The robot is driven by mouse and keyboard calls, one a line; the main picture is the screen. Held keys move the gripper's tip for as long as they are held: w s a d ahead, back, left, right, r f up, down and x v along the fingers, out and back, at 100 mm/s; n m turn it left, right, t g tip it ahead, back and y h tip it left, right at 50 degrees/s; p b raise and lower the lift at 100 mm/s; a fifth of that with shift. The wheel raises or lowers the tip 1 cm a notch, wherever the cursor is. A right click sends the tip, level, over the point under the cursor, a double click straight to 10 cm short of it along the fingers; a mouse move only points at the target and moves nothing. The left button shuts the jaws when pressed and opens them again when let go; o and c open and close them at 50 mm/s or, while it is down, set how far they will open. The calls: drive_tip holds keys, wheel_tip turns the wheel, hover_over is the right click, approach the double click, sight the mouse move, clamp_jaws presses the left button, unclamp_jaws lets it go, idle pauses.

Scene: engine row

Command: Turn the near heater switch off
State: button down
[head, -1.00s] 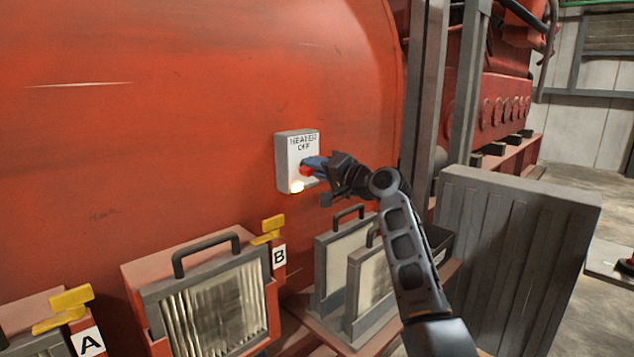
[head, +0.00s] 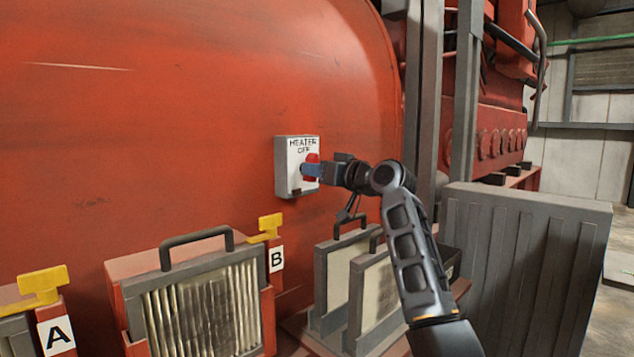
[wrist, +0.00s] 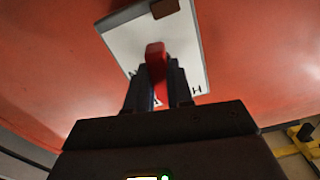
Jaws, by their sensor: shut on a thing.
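The heater switch is a white box (head: 284,168) lettered HEATER OFF, mounted on the red curved tank wall. Its red handle (head: 312,158) shows at my gripper (head: 308,171), and in the wrist view the handle (wrist: 155,58) stands between the two fingers (wrist: 156,85). The gripper is shut on the handle. A small lamp (head: 296,193) at the bottom of the box is dark; the wrist view shows it as a dark brown square (wrist: 164,9). The fingers hide part of the handle and the lettering in the wrist view.
Below stand a framed filter panel (head: 205,310) with a black handle, yellow levers by labels A (head: 57,336) and B (head: 276,260), and two more handled panels (head: 350,290). A grey ribbed panel (head: 525,265) and upright posts (head: 465,100) stand to the right.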

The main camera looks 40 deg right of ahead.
drive_tip(key=shift+w+a+n+b, duration=0.1)
drive_tip(key=shift+n+b, duration=0.55)
drive_tip(key=shift+n, duration=0.35)
drive_tip(key=shift+r, duration=0.15)
drive_tip(key=c, duration=1)
unclamp_jaws()
drive_tip(key=s, duration=0.7)
drive_tip(key=shift+s+d, duration=0.2)
drive_tip(key=shift+s, duration=0.2)
